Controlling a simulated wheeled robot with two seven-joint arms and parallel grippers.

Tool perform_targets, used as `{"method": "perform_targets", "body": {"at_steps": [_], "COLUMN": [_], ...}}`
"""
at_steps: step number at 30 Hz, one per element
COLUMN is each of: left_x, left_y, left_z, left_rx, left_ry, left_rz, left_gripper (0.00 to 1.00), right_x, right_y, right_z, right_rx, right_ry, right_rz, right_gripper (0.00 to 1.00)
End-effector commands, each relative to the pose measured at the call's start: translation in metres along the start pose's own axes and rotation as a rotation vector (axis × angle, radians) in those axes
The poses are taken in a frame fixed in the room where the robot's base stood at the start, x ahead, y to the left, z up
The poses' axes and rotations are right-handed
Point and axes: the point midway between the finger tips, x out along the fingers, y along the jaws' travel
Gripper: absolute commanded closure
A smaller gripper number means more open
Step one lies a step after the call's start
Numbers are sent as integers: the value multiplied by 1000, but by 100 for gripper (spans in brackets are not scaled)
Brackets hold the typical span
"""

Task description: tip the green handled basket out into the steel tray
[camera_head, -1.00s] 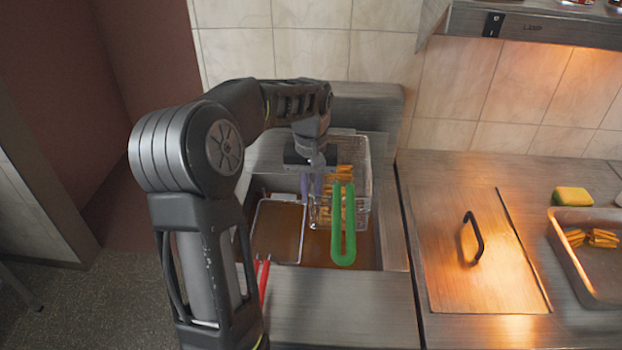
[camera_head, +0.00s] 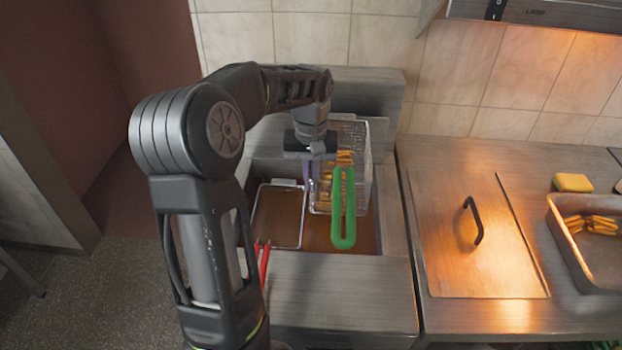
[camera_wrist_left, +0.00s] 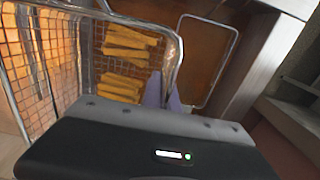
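The green handled basket (camera_head: 362,150) is a wire mesh basket at the back of the fryer, tilted, with yellow fries (camera_head: 343,180) inside. Its green handle (camera_head: 343,240) points toward the front. My left gripper (camera_head: 314,180) is at the basket's left side, its pale purple fingers at the wire rim. In the left wrist view the basket's rim (camera_wrist_left: 178,50) runs down to the fingers (camera_wrist_left: 166,98), which look closed on it. The steel tray (camera_head: 574,255) stands at the far right, with a few fries (camera_head: 592,225) in it. My right gripper is not in view.
A second basket (camera_head: 300,215) with a red handle (camera_head: 264,262) sits in the left of the fryer oil. A steel lid (camera_head: 450,265) with a black handle lies between fryer and tray. A yellow sponge (camera_head: 572,183) lies behind the tray. A lamp hood (camera_head: 560,28) hangs above.

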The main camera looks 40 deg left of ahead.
Motion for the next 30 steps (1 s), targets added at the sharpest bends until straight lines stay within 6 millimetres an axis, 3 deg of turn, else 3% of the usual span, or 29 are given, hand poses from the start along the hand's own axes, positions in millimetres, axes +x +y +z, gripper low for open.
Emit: {"method": "perform_targets", "body": {"at_steps": [29, 30], "left_x": [-1, -1], "left_y": [0, 0], "left_z": [0, 0], "left_rx": [0, 0], "left_ry": [2, 2], "left_rz": [1, 1], "left_gripper": [100, 94], "right_x": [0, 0], "right_y": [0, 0], "right_z": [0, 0], "right_rx": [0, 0], "right_ry": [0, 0], "right_rz": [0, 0], "right_gripper": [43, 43]}}
